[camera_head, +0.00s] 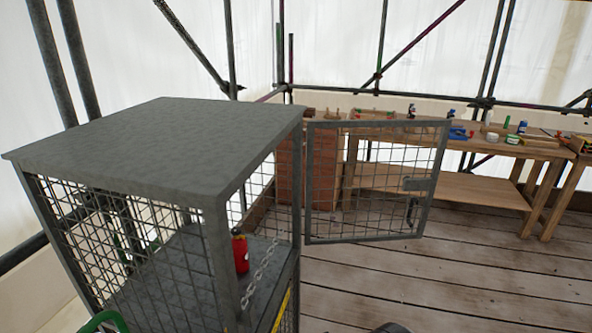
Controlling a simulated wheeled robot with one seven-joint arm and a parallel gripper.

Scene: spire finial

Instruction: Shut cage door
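The cage (165,145) stands at the left, a grey metal box with mesh sides and a flat solid top. Its door (378,122) is a grey framed mesh panel, swung wide open to the right from the cage's far right post. A latch plate (417,184) sits near the door's free edge. The cage's right-hand opening is uncovered. Inside, a red canister (240,252) stands on the grey shelf, and a chain (260,275) hangs by the opening. My gripper is not identifiable; only a small dark shape shows at the bottom edge.
Wooden workbenches (450,188) with tools and small items line the back. A brick stack (326,165) stands behind the door. Scaffold poles (380,45) cross before white sheeting. The plank floor (460,275) right of the cage is clear. Something green (104,320) shows at lower left.

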